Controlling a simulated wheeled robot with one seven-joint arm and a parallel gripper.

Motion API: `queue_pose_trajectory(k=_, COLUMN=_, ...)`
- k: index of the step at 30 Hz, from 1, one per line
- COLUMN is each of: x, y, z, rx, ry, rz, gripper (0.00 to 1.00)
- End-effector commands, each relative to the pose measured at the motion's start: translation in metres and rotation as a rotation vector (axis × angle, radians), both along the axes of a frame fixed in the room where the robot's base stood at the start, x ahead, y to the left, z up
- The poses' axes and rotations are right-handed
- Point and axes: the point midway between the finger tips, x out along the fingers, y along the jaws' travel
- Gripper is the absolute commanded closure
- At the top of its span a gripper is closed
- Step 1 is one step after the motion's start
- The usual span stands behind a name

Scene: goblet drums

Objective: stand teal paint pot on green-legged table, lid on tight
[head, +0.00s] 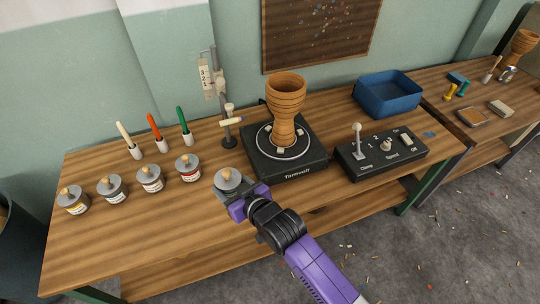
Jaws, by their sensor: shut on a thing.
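My gripper (234,198) is shut on a paint pot (228,181) with a grey lid and a wooden knob. The lid sits on top of the pot and looks level; how tightly it fits cannot be seen. My gripper hides most of the pot's side, so its paint colour does not show. The pot is over the front part of the green-legged table (180,235), right of the other pots. I cannot tell whether its base touches the wood.
Several lidded pots (150,180) stand in a row at left, with brushes (158,137) behind. A turntable (285,165) bears a wooden goblet drum (286,105). A control box (382,152) and blue bin (388,95) stand right. The front left tabletop is clear.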

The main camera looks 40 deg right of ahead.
Motion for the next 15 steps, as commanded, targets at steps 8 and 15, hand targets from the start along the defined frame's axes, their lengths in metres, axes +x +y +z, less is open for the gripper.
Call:
queue_pose_trajectory(k=8, x=0.046, y=-0.001, z=0.047, rx=-0.002, ry=-0.001, rz=0.005, gripper=0.86)
queue_pose_trajectory(k=15, x=0.047, y=-0.001, z=0.008, rx=-0.002, ry=0.007, rz=0.006, gripper=0.86)
